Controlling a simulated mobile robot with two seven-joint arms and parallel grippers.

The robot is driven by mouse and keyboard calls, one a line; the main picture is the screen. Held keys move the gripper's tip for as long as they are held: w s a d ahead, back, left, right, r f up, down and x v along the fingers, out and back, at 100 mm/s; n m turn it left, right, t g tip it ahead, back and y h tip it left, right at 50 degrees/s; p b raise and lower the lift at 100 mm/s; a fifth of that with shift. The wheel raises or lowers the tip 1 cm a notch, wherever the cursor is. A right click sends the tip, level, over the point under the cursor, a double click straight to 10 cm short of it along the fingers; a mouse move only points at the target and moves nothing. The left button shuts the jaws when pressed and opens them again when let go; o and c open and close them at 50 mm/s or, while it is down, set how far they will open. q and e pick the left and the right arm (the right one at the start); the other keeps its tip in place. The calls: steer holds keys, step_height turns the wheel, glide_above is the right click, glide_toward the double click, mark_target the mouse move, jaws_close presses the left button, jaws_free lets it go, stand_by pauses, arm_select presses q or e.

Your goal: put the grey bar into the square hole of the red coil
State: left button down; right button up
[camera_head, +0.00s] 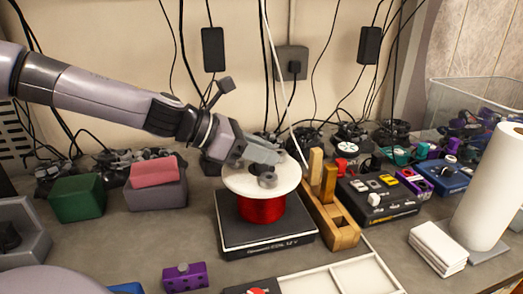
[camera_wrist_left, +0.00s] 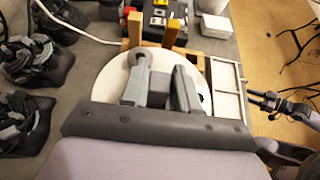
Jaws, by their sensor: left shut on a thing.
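The red coil (camera_head: 261,209) stands upright on a black base (camera_head: 268,240), with a white round flange (camera_head: 287,182) on top. My left gripper (camera_head: 264,165) reaches in from the left, directly over the flange. In the left wrist view its two grey fingers (camera_wrist_left: 160,82) lie over the white flange (camera_wrist_left: 108,82) and are shut on a grey block, which I take for the grey bar (camera_wrist_left: 159,92). Its lower part and the square hole are hidden, so I cannot tell whether it is in the hole. What looks like my right gripper (camera_wrist_left: 264,100) shows small at the right of the wrist view.
A wooden block stand (camera_head: 338,230) is close on the coil's right. A grey bin with a pink block (camera_head: 153,171) and a green bin (camera_head: 78,199) stand left. A white divided tray (camera_head: 345,277) lies in front. A paper roll (camera_head: 487,190) stands far right.

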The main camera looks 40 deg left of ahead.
arm_select(q)
steer(key=shift+r, duration=0.1)
steer(key=c, duration=0.8)
jaws_free()
steer(key=shift+c, duration=0.2)
steer(key=shift+v, duration=1.05)
steer(key=v, duration=1)
